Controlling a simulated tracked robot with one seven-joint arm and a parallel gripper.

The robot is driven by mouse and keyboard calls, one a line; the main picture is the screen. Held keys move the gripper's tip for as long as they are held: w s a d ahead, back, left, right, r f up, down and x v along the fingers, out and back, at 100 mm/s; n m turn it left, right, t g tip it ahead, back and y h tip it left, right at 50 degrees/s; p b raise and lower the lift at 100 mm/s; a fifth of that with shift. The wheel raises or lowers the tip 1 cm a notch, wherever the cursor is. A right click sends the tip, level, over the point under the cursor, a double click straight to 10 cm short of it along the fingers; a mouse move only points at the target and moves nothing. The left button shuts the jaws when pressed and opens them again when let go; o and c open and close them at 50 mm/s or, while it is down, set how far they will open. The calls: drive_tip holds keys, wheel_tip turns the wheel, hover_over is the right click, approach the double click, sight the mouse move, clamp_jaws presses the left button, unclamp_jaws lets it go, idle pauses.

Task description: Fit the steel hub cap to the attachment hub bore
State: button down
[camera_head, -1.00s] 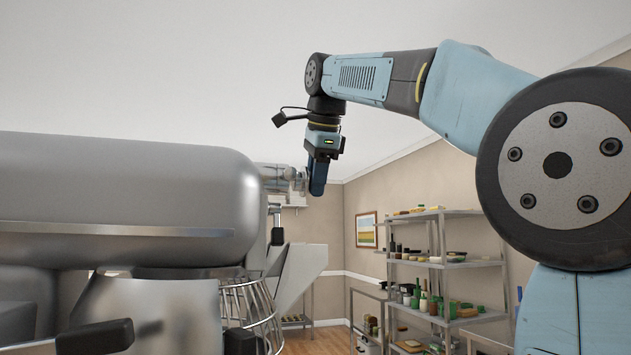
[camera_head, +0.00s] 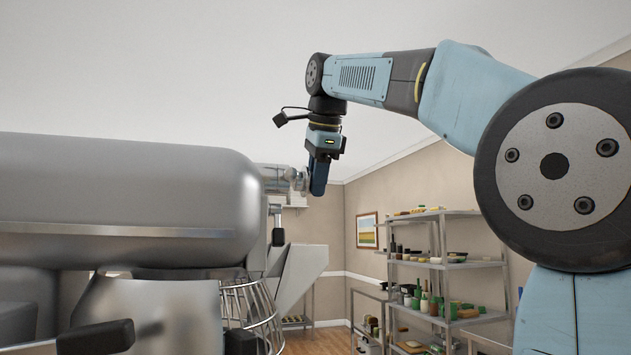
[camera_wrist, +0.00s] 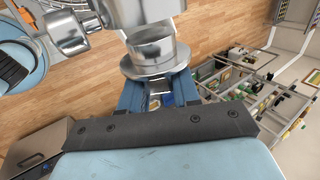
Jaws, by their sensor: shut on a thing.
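The large steel machine (camera_head: 110,190) fills the left of the head view, with the attachment hub (camera_head: 274,174) at its front end. The machine's steel nose (camera_wrist: 140,10) shows at the top of the wrist view. My gripper (camera_head: 318,182) is just right of the hub in the head view. In the wrist view, its blue fingers (camera_wrist: 157,98) are shut on the steel hub cap (camera_wrist: 153,52), a short cylinder with a wide flange. The cap lies very near or against the nose. The bore is hidden, so I cannot tell whether the cap is in it.
A round steel knob (camera_wrist: 68,34) sticks out left of the cap in the wrist view. A wire guard (camera_head: 253,314) and a steel chute (camera_head: 300,275) are below the hub. Metal shelves (camera_head: 440,270) with bottles and food stand at the back right.

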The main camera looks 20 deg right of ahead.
sight(303, 172)
drive_tip(key=shift+a, duration=0.4)
drive_tip(key=shift+a, duration=0.85)
drive_tip(key=shift+a, duration=0.25)
drive_tip(key=c, duration=0.7)
unclamp_jaws()
drive_tip(key=shift+c, duration=0.2)
drive_tip(key=v, duration=1.3)
drive_tip(key=shift+s+r, duration=0.15)
drive_tip(key=shift+r, duration=0.15)
